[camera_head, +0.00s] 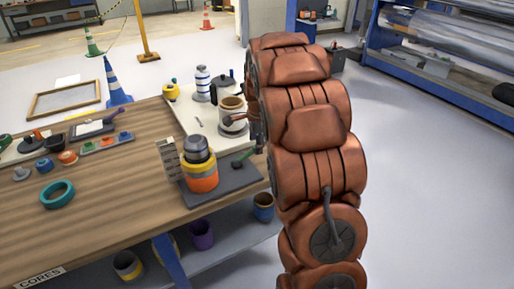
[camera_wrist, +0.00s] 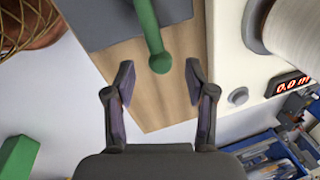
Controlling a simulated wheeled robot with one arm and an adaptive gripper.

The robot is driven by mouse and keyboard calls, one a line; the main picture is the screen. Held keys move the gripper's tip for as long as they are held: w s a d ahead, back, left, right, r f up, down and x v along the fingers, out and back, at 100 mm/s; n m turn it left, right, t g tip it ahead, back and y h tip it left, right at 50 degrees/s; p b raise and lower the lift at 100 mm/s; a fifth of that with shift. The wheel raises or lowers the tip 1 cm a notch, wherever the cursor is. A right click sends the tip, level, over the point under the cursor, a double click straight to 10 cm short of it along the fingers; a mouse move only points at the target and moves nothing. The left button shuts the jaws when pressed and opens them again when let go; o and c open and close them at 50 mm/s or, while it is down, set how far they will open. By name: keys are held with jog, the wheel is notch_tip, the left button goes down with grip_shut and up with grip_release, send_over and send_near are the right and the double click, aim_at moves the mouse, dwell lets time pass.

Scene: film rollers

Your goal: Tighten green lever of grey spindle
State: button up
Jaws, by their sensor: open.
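The green lever (camera_wrist: 150,30) shows in the wrist view as a green rod with a rounded knob at its lower end. Its knob appears between my open gripper (camera_wrist: 159,68)'s two dark fingertips in the picture; contact and depth cannot be told. A dark grey base plate (camera_wrist: 95,22) lies beside the lever. In the head view, the green lever (camera_head: 243,158) sticks out at the right of a dark grey base plate (camera_head: 235,182). A grey cylinder (camera_head: 196,148) rises there through orange and yellow rings. My gripper is not clearly visible in the head view, where my copper arm covers the area to the right.
A white unit (camera_head: 205,122) with rolls stands behind the spindle on the wooden table (camera_head: 120,205). Its red display (camera_wrist: 292,83) shows at the right of the wrist view. A teal ring (camera_head: 57,194) and small parts lie at left.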

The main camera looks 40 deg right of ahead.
jog(key=shift+w+d+f, duration=0.1)
jog(key=shift+w+f, duration=0.1)
jog(key=shift+f, duration=0.75)
jog(key=shift+w+d+f, duration=0.1)
jog(key=shift+w+f, duration=0.05)
jog(key=shift+f, duration=0.75)
jog(key=shift+c, duration=0.2)
grip_shut()
